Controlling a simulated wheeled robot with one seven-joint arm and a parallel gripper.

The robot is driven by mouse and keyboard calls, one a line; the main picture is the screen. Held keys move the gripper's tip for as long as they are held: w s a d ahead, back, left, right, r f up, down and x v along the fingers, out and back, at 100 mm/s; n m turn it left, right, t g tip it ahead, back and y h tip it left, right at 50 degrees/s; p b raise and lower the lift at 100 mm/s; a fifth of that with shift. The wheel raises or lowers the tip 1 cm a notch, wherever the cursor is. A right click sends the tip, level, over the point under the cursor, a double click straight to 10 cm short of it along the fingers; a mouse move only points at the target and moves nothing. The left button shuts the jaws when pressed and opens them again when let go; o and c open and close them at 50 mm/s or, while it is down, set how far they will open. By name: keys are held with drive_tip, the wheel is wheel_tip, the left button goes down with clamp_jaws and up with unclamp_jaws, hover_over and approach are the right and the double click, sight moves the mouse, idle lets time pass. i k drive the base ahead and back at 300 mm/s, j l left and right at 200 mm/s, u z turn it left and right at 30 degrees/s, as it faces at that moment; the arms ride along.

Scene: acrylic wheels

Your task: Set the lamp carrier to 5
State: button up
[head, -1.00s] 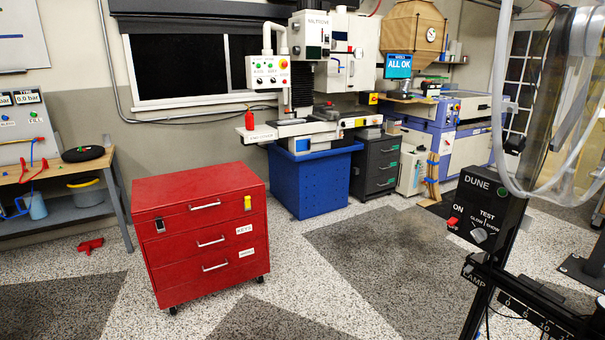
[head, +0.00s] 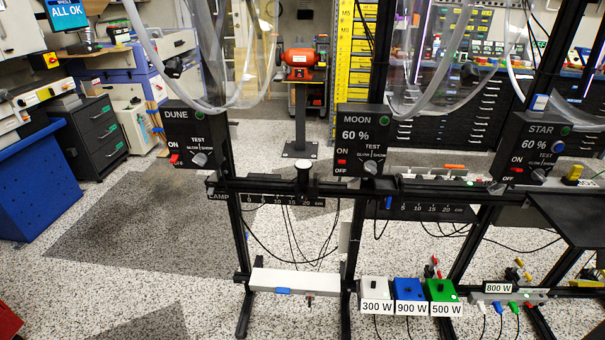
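A black rail (head: 255,186) runs between the uprights of the DUNE and MOON stations. Under it is a plate marked LAMP with a scale (head: 277,201) from 0 to 20 cm. What looks like the lamp carrier (head: 304,176), a dark post with a round light-rimmed top, stands on this rail near the 20 mark. A second cm scale (head: 432,209) lies to the right, below the MOON box, with a small blue piece (head: 388,202) at its left. My gripper is not in view.
The DUNE box (head: 191,140), MOON box (head: 362,145) and STAR box (head: 533,155) hang on the uprights. Below are a white bar (head: 298,282) and white, blue and green wattage blocks (head: 408,290). Cables dangle beneath the rail.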

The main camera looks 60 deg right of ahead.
sight(304, 183)
drive_tip(key=i+j+z, duration=0.3)
drive_tip(key=i+j, duration=0.15)
drive_tip(key=j, duration=0.15)
drive_tip(key=i+j+z, duration=0.15)
drive_tip(key=j, duration=0.2)
drive_tip(key=i+j+z, duration=0.15)
drive_tip(key=j, duration=0.2)
drive_tip(key=i, duration=0.05)
